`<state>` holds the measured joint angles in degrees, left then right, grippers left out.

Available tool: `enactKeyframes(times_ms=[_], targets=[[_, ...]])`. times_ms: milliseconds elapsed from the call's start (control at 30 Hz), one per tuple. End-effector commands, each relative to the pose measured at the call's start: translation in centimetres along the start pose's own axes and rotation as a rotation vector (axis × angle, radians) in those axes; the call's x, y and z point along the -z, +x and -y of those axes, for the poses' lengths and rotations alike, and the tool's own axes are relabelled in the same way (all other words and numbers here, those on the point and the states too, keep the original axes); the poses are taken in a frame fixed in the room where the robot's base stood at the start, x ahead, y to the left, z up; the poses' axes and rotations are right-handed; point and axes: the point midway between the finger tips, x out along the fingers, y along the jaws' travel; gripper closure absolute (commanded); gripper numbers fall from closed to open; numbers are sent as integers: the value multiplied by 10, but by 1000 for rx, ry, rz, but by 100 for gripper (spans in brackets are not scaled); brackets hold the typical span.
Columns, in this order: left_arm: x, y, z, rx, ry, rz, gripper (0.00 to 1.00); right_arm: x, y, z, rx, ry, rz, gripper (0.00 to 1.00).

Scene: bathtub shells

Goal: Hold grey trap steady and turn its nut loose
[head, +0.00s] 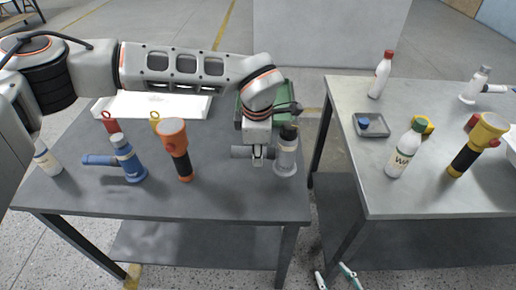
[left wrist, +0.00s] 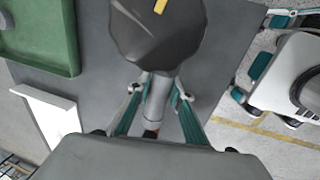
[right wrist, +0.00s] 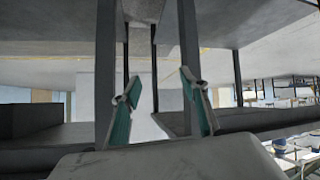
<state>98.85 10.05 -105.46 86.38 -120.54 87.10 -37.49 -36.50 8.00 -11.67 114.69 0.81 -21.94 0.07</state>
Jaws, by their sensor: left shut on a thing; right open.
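The grey trap (head: 286,160) stands upright near the right edge of the left table, with a side pipe pointing left. Its dark nut (head: 289,132) is on top; in the left wrist view the faceted dark nut (left wrist: 158,32) with a yellow mark shows large. My left gripper (head: 258,158) comes from above and is shut on the trap's grey side pipe (left wrist: 156,100). My right gripper (head: 334,277) is low at the bottom of the head view, in front of the tables, open and empty, far from the nut. It also shows in the right wrist view (right wrist: 160,88).
A blue trap (head: 128,162), an orange flashlight (head: 174,142) and a white bottle (head: 46,160) stand left on the table. A green bin (head: 285,92) is behind my left gripper. The right table (head: 348,118) holds bottles, a small tray and a yellow flashlight. A gap separates the tables.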

Motion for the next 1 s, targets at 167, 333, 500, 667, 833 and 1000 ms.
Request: enactKeyframes(times_ms=[167,333,500,667,833,1000], targets=[[0,11,2,1,1,1,100,-2,3,-1,-2,-4,0,56],[0,20,4,1,1,1,100,-6,5,-1,-3,-7,3,56],[0,29,6,1,1,1,100,-8,6,-2,-4,-10,5,56],[0,37,7,1,1,1,100,-11,7,-1,-4,-12,7,56],[0,42,8,-1,1,1,100,-11,7,-2,-5,-14,8,56],[0,42,8,-1,1,1,100,-10,7,-2,-6,-14,5,56]])
